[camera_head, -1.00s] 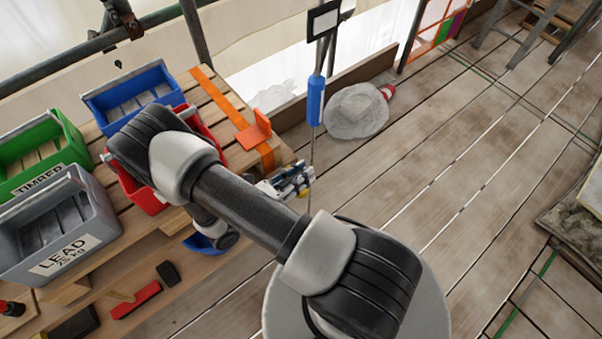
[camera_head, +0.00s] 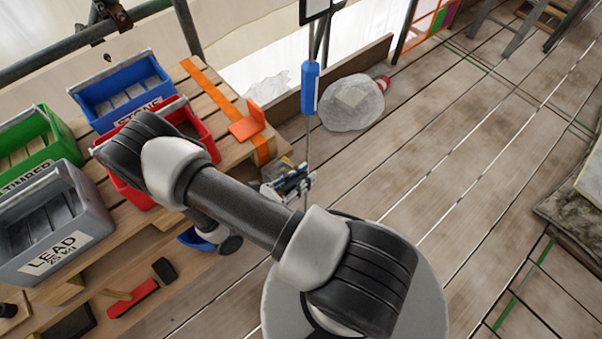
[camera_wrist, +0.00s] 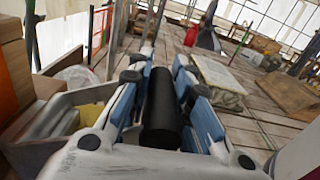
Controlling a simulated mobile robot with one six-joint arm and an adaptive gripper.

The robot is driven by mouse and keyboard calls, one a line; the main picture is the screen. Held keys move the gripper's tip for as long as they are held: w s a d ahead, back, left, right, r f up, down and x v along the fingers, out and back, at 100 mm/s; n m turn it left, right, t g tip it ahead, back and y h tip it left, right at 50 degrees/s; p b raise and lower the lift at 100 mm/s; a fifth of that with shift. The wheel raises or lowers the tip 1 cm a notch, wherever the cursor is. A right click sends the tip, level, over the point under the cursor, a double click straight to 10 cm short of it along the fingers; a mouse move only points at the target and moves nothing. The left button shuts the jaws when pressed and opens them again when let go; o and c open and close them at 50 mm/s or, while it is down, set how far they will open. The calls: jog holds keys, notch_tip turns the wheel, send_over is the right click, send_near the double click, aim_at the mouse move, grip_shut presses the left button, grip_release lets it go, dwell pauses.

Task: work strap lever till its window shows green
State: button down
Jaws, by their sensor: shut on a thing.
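An orange strap (camera_head: 212,88) runs across the wooden bench and over its near right end, with an upright orange bracket (camera_head: 247,124) beside it. My gripper (camera_head: 298,183) is just off that bench end, low and to the right of the strap. In the wrist view, my gripper (camera_wrist: 164,72) is shut on a black cylindrical grip (camera_wrist: 160,112), which lies lengthwise between the blue-grey fingers. It looks like the lever's handle, but its join to the strap is hidden. I cannot make out the lever's window or its colour.
Blue (camera_head: 122,88), red (camera_head: 203,128), green (camera_head: 38,145) and grey LEAD (camera_head: 52,222) bins stand on the bench. A blue-sleeved rod (camera_head: 310,88) stands upright beside my gripper. A wrapped bundle (camera_head: 352,103) lies behind. The plank floor to the right is largely clear.

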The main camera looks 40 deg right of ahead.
jog(key=c, duration=1.4)
grip_release()
jog(key=a, duration=1.2)
jog(key=shift+s, duration=0.2)
